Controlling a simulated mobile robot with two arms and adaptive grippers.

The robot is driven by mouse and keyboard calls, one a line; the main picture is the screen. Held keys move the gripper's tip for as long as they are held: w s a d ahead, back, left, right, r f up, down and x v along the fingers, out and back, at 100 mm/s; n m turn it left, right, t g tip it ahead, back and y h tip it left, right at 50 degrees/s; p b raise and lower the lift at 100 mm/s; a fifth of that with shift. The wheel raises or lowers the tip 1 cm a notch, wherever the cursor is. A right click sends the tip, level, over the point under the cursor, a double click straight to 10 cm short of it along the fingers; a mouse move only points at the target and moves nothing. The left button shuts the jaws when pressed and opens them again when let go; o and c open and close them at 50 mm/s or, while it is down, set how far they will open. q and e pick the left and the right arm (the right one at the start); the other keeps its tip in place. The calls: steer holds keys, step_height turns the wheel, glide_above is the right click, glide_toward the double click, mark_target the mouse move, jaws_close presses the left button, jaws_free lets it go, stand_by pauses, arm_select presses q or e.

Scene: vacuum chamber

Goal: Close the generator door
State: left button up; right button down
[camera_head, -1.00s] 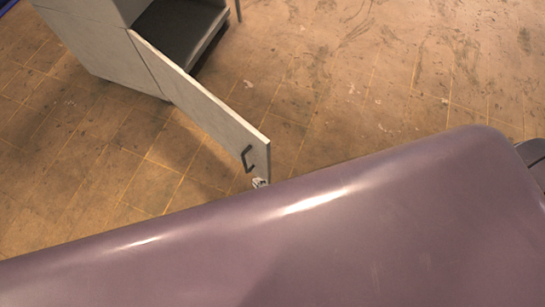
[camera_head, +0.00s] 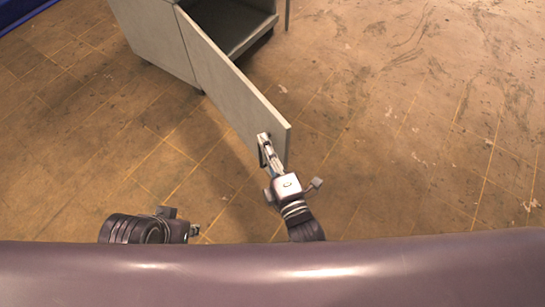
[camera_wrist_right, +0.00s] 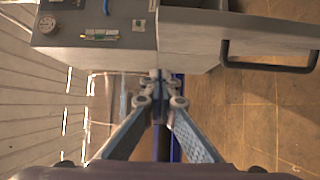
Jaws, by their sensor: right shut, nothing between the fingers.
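The generator (camera_head: 160,35) is a grey cabinet at the top of the head view, its dark interior exposed. Its door (camera_head: 235,90) stands open, swung out toward me, with a dark handle (camera_head: 261,157) near the free end. My right gripper (camera_head: 264,140) is shut and empty, its fingertips overlapping the handle area in the head view. In the right wrist view the shut fingertips (camera_wrist_right: 160,75) lie left of the handle (camera_wrist_right: 268,66), apart from it in the picture; contact with the door is unclear. My left gripper (camera_head: 194,230) is partly visible low left, its finger state unclear.
The tiled brown floor (camera_head: 400,140) is open to the right of the door. A blue edge (camera_head: 20,12) shows at the top left. In the right wrist view, a grey box face (camera_wrist_right: 95,25) carries a gauge and small panels.

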mark_target(274, 128)
steer(key=shift+w+d+b, duration=0.1)
steer(key=shift+w+d, duration=0.3)
steer(key=shift+w, duration=0.45)
steer(key=shift+w+d+b, duration=0.15)
steer(key=shift+w+d, duration=0.2)
steer(key=shift+w, duration=0.45)
steer(key=shift+w+d+b, duration=0.1)
steer(key=shift+w+d, duration=0.3)
steer(key=shift+w, duration=0.45)
steer(key=shift+d, duration=0.1)
